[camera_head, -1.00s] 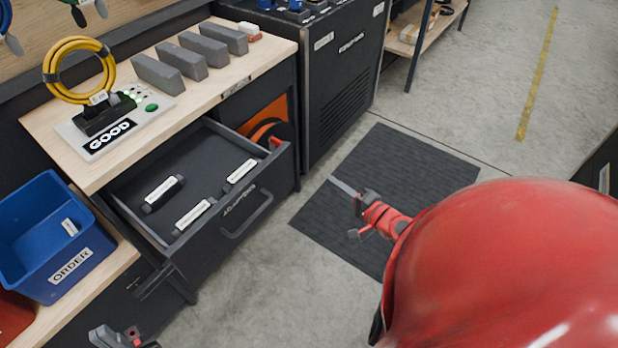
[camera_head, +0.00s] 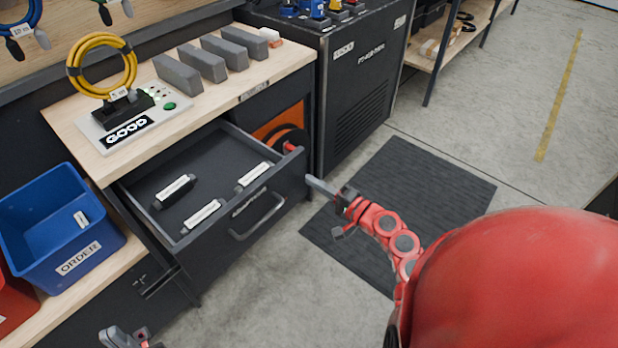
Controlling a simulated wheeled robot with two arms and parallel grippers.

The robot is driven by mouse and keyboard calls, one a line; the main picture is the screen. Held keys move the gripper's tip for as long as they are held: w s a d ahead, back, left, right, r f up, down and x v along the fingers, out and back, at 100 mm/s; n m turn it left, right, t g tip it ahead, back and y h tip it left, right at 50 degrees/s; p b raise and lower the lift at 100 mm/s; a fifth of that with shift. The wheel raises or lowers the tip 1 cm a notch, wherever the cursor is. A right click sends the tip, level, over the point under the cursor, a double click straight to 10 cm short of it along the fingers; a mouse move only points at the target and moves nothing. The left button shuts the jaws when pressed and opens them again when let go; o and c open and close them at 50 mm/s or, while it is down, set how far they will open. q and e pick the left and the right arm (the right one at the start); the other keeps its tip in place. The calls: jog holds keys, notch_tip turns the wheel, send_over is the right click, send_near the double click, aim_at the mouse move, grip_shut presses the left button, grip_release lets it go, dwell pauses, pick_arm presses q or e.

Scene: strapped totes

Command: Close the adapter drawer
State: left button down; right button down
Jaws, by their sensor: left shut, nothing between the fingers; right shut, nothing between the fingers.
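The adapter drawer (camera_head: 242,222) stands pulled out from under the wooden bench top, its dark front with a bar handle (camera_head: 258,217) facing the floor area. Several small labelled adapters (camera_head: 203,215) lie inside it. My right gripper (camera_head: 312,184) is shut and empty. In the picture its tip is close to the right end of the drawer front; I cannot tell whether they touch. My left gripper (camera_head: 118,338) is at the bottom edge, below the drawer, partly cut off by the frame; its fingers look shut and empty.
A blue order bin (camera_head: 65,270) stands left of the drawer. A dark cabinet (camera_head: 362,95) stands to the right. A dark mat (camera_head: 440,180) lies on open floor.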

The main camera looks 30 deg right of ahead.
jog(key=shift+x, duration=1)
jog(key=shift+w+a+r, duration=0.1)
jog(key=shift+w+a, duration=0.15)
jog(key=shift+w, duration=0.35)
jog(key=b, duration=0.2)
send_near(238, 133)
jog(key=b+x, duration=0.2)
jog(key=x, duration=0.1)
jog(key=b+x, duration=0.6)
jog(key=shift+f, duration=0.35)
jog(key=shift+w+a+r+b, duration=0.1)
jog(key=shift+w+b, duration=0.2)
jog(key=shift+b, duration=0.15)
jog(key=shift+r, duration=0.4)
